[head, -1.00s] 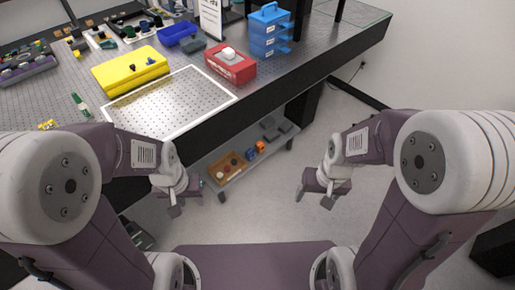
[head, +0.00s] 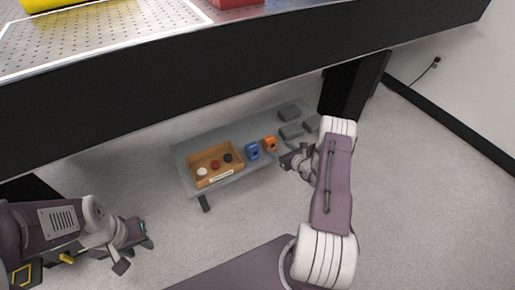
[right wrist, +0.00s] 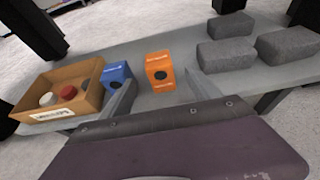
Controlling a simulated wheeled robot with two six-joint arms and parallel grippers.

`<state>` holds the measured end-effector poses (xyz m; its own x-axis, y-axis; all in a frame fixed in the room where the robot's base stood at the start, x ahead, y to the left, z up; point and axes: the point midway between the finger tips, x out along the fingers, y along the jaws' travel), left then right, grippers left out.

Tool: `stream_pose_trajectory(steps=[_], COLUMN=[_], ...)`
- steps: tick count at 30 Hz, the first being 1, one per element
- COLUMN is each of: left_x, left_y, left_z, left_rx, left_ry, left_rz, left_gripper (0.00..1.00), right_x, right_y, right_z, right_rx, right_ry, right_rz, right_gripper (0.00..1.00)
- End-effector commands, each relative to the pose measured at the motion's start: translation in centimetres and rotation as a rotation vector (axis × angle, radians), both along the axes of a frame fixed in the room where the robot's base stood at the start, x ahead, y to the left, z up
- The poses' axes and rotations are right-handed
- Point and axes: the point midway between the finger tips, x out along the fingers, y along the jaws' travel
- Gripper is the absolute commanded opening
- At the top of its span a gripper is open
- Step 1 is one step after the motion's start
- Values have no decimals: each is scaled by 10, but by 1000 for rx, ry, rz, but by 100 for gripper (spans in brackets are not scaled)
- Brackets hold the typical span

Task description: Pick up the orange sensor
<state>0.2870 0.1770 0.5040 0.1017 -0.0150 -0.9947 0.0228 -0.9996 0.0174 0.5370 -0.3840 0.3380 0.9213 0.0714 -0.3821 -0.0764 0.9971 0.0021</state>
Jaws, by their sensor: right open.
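The orange sensor (head: 270,143) is a small box with a dark round face on the low grey shelf under the bench. In the right wrist view the orange sensor (right wrist: 159,71) stands upright, beyond and between the fingertips. My right gripper (head: 290,160) is open and empty, close in front of the shelf. In the right wrist view its two fingers (right wrist: 158,92) are spread, with the sensor apart from them. The blue sensor (right wrist: 117,75) stands just left of the orange one, near the left finger. My left gripper (head: 135,250) is low at the left, away from the shelf; its jaws are unclear.
A wooden tray (head: 192,172) with white, red and black round pieces sits on the shelf's left. Several grey blocks (head: 290,131) lie on its right. The black bench edge (head: 200,88) overhangs above. A dark bench leg (head: 352,88) stands right of the shelf.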

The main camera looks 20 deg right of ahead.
Motion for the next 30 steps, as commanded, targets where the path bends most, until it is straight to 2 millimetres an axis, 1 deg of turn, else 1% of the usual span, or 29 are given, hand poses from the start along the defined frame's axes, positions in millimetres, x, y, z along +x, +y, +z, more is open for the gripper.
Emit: stream_pose_trajectory(steps=[2, 5, 10, 14, 16, 18, 20, 21, 24, 30], left_x=[0, 0, 0, 0, 0, 0, 0, 0, 0, 0], left_y=[0, 0, 0, 0, 0, 0, 0, 0, 0, 0], left_z=[2, -5, -27, -28, -40, -55, -65, -67, -71, -68], left_rx=[0, 0, 0, 0, 0, 0, 0, 0, 0, 0], left_ry=[-1, -1, -1, 0, -1, -1, 0, 0, 0, 0], left_rz=[0, 0, 0, 0, 0, 0, 0, 0, 0, 0], left_gripper=[36, 36, 36, 36, 36, 36, 36, 36, 36, 36], right_x=[0, 6, 31, 37, 45, 57, 67, 72, 82, 83], right_y=[-1, 0, 3, 3, 5, 6, 7, 7, 8, 8], right_z=[1, -3, -16, -15, -22, -31, -35, -36, -36, -33], right_rx=[0, -1, -2, -1, -2, -3, -3, -2, -1, 0], right_ry=[-1, -2, -2, 1, -2, -2, -2, -1, 0, 2], right_rz=[-4, -1, 3, 1, 3, 3, 3, 3, 3, 1], right_gripper=[71, 71, 71, 71, 71, 71, 71, 71, 71, 71])
